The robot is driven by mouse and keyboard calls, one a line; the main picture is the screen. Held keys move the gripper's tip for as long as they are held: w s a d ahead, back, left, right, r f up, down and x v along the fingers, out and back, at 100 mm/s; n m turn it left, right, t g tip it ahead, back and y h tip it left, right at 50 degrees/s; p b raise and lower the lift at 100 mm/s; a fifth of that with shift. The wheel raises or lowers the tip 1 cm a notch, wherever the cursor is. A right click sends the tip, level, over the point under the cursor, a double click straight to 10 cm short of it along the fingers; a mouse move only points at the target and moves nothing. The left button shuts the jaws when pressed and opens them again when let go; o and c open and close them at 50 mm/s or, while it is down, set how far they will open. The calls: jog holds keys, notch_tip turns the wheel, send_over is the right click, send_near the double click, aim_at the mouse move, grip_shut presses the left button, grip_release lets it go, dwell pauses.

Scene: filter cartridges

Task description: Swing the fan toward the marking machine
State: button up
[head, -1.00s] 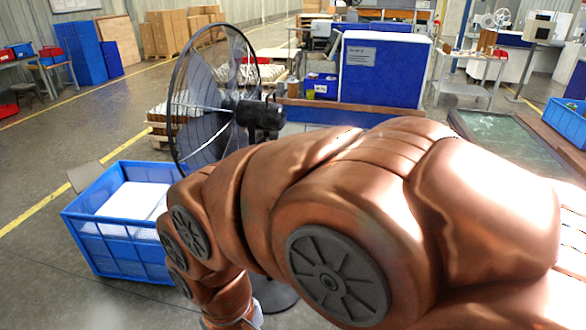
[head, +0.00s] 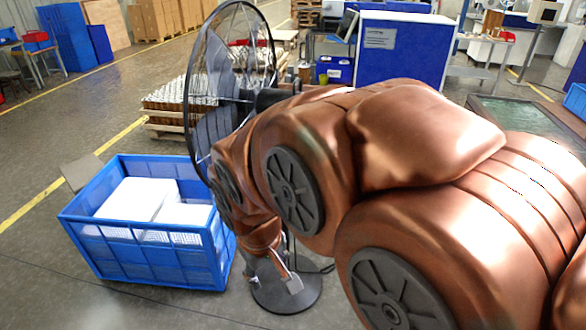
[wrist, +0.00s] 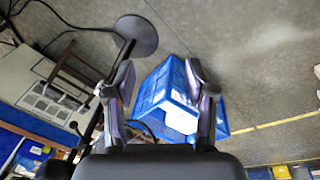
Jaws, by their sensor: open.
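The black pedestal fan (head: 213,85) stands upright behind my arm in the head view. Its round guard is seen at a slant, and its motor housing is partly hidden by my arm. Its round base (head: 290,294) rests on the floor and also shows in the wrist view (wrist: 137,36). My gripper (wrist: 160,72) is open and points down. In the wrist view nothing is between its fingers up close; the fan's pole runs left of the left finger. In the head view my gripper is low, near the pole above the base. I cannot tell which unit is the marking machine.
A blue crate (head: 112,262) with white contents stands left of the fan base, and farther off between the fingers in the wrist view. A pallet of cartridges (head: 165,132) is behind the fan. A blue cabinet (head: 400,60) stands behind my arm. Floor at left is open.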

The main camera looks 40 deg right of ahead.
jog(key=w+d+f+t+h+b, duration=0.1)
jog(key=w+d+t+b, duration=0.15)
jog(key=w+d, duration=0.6)
jog(key=w+d+f+t+h+b, duration=0.15)
jog(key=w+d+t, duration=0.35)
jog(key=d, duration=0.7)
jog(key=w+d+f+t+h+b, duration=0.1)
jog(key=w+d+t+h+b, duration=0.15)
jog(key=w+d, duration=0.7)
jog(key=s+d+f+n+t+y+b, duration=0.2)
jog(key=s+d+f+t+y+b, duration=0.25)
jog(key=t, duration=0.25)
jog(key=shift+y, duration=0.25)
jog(key=shift+w+d+r+p, duration=0.1)
jog(key=shift+w+d+r, duration=0.1)
jog(key=shift+w, duration=1.15)
jog(key=shift+w+d+r+p, duration=0.1)
jog(key=shift+w+d, duration=0.05)
jog(key=shift+w, duration=1.15)
jog(key=shift+w+d+r+p, duration=0.1)
jog(key=shift+w+d+r, duration=0.1)
jog(key=shift+w, duration=1.15)
grip_shut()
